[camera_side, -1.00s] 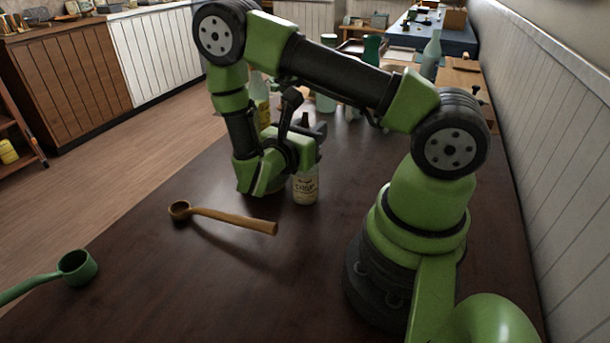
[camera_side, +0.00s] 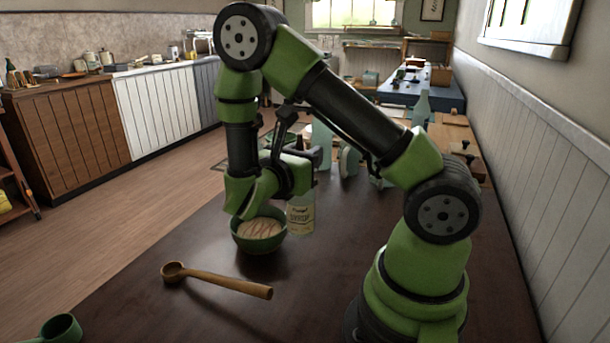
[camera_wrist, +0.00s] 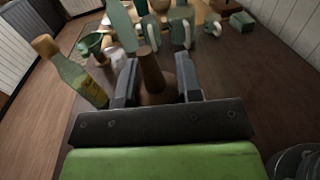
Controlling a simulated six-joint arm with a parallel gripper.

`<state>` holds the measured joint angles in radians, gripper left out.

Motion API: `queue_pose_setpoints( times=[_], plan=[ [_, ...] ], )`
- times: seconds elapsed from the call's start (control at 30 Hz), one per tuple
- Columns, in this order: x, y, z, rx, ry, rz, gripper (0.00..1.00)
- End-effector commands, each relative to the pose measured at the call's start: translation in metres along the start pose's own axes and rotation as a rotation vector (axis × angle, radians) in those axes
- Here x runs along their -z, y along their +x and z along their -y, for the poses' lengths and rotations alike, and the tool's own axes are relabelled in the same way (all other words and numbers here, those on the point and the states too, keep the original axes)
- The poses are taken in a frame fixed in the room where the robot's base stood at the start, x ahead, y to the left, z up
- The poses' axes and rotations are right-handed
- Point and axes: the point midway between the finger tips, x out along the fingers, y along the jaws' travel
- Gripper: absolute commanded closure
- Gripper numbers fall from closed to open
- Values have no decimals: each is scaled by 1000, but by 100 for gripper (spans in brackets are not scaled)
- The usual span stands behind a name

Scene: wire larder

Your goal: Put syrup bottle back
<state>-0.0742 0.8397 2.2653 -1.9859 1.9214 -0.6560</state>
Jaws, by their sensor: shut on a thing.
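The green bowl (camera_side: 262,246) holds something pale. A wooden ladle (camera_side: 215,281) lies in front and a green ladle (camera_side: 62,329) at lower left. In the wrist view a yellow-labelled bottle (camera_wrist: 78,77) stands at left. Several containers stand at the back.

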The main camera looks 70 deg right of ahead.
Motion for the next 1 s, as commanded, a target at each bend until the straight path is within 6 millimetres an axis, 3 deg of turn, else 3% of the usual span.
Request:
queue_pose_setpoints(
  times=[0.1, 0.27, 0.37, 0.53, 0.7, 0.83, 1.0],
  plan=[
    [-15, 0, 0, 1, 4, 0, 100],
    [-22, 7, -8, 5, 2, -1, 100],
    [-19, 24, -26, 9, 4, 0, 100],
    [-18, 77, -65, 5, 5, 2, 100],
    [-25, 126, -87, -2, 3, 3, 100],
    [-24, 145, -92, -6, -2, 1, 100],
    [6, 148, -94, -9, -9, -1, 100]
  ],
)
